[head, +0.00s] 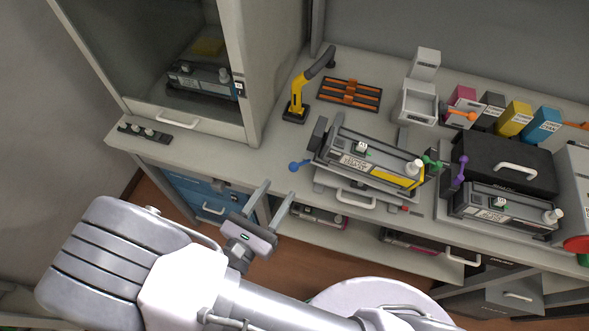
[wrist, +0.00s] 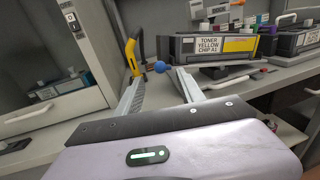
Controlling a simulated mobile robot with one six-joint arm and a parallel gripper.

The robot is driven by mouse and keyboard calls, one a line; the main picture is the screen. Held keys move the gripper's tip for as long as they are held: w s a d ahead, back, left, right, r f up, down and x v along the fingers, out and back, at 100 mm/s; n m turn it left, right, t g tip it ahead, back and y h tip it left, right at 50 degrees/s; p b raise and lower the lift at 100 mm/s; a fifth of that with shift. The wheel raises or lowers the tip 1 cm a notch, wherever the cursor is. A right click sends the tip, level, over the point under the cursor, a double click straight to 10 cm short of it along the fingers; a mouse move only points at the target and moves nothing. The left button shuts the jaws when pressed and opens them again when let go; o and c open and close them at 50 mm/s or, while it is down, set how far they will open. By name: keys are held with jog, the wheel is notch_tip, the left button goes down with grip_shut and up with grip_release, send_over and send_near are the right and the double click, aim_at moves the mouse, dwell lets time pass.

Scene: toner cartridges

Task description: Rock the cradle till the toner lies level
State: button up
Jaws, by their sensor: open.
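The grey toner cartridge (head: 372,157), with a yellow stripe and a white label, lies in the cradle (head: 341,183) on the bench. The cartridge also shows in the wrist view (wrist: 213,46), its label reading toner yellow. I cannot tell the toner level inside. A blue ball knob (head: 294,167) sticks out at the cradle's left end; it also shows in the wrist view (wrist: 160,67). A green knob (head: 430,162) is at the right end. My gripper (head: 276,193) is open and empty in front of the bench, just short of the blue knob, with its fingers pointing towards the bench.
A yellow-and-black upright tool (head: 297,98) stands behind the blue knob. A glass-fronted cabinet (head: 190,70) is at left. A second cartridge (head: 503,212) with a purple knob (head: 460,168) is at right. Coloured boxes (head: 513,119) stand behind. An orange-barred rack (head: 350,95) lies at the back.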

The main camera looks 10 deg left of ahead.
aim_at(293, 167)
jog(key=b+x, duration=0.1)
jog(key=x, duration=0.7)
jog(key=shift+w+d, duration=0.1)
jog(key=shift+w, duration=0.3)
jog(key=shift+c, duration=0.3)
grip_shut()
jog(key=shift+s+f, duration=0.1)
dwell(0.4)
